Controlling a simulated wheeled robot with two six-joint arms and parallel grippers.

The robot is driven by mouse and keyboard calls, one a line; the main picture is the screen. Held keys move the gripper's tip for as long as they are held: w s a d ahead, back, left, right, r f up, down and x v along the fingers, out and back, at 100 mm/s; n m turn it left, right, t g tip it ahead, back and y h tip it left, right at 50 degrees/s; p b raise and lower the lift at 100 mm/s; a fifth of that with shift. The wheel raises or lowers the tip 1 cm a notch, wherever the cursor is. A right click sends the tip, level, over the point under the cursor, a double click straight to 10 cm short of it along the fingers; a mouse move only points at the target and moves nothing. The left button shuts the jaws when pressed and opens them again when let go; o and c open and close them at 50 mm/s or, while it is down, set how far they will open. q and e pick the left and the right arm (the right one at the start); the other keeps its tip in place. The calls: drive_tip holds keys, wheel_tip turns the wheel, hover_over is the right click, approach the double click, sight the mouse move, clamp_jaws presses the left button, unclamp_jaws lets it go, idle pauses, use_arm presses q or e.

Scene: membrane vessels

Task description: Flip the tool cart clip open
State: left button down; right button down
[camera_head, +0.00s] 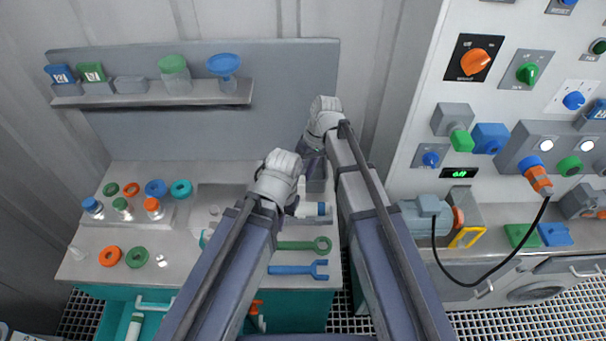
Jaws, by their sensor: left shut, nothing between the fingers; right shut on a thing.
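The tool cart (140,235) has a grey top and a teal body, and stands in the middle left. I cannot make out its clip; my arms cover part of the cart. My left gripper (283,160) is over the right part of the cart top, shut and empty, its fingers mostly hidden. My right gripper (322,105) is farther back, near the right end of the back panel (200,125). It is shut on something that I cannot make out. A dark box (314,172) stands between the two arms on the cart.
A green wrench (304,245) and a blue wrench (300,268) lie on the cart's front right. Colored rings and capped bottles sit at its left. A shelf (150,97) holds funnels and small blocks. A control panel (510,100) and a black cable (440,262) are at right.

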use_arm(q)
drive_tip(key=shift+f, duration=0.1)
use_arm(e)
drive_tip(key=shift+w+d+f, duration=0.1)
drive_tip(key=shift+d, duration=0.1)
use_arm(q)
drive_tip(key=shift+f+b, duration=0.2)
drive_tip(key=shift+b, duration=0.1)
use_arm(e)
drive_tip(key=shift+w+f, duration=0.25)
drive_tip(key=shift+w, duration=0.05)
drive_tip(key=c, duration=1)
unclamp_jaws()
drive_tip(key=o, duration=0.4)
drive_tip(key=shift+d, duration=0.1)
drive_tip(key=shift+c, duration=0.2)
use_arm(q)
drive_tip(key=shift+d, duration=0.1)
drive_tip(key=shift+r, duration=0.1)
use_arm(e)
drive_tip(key=shift+r, duration=0.15)
use_arm(q)
wheel_tip(320, 180, up, 7)
drive_tip(key=p, duration=0.7)
drive_tip(key=shift+r+p, duration=0.2)
drive_tip(key=shift+p, duration=0.15)
use_arm(e)
drive_tip(key=v, duration=0.7)
drive_tip(key=shift+r, duration=0.3)
